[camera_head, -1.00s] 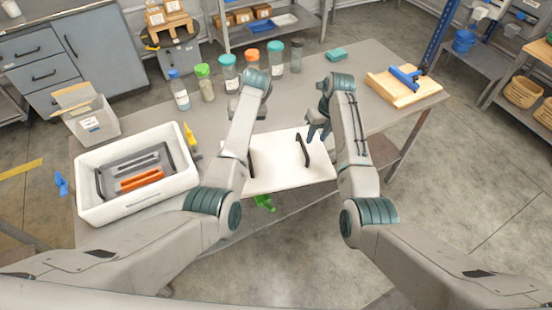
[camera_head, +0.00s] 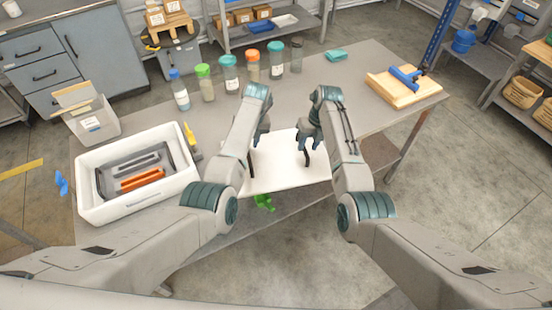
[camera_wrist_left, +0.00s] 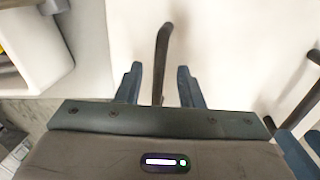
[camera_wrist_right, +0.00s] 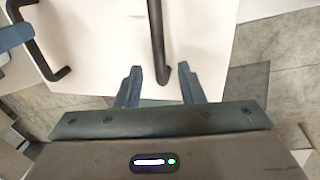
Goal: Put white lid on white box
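The white lid (camera_head: 276,178) lies flat on the table at the front, with two dark handles on top. The white box (camera_head: 190,192) stands open to its left and holds grey and orange tools. My left gripper (camera_wrist_left: 158,84) is open, with the lid's left handle (camera_wrist_left: 162,50) between its fingers. My right gripper (camera_wrist_right: 158,82) is open over the right handle (camera_wrist_right: 158,40), which shows between its fingers. In the head view the right gripper (camera_head: 309,144) is at that handle; the left fingertips are partly hidden by my arm.
Several capped bottles (camera_head: 230,76) stand along the back of the table (camera_head: 300,85). A grey bin (camera_head: 92,118) is at the left, a yellow tool (camera_head: 191,138) beside the box.

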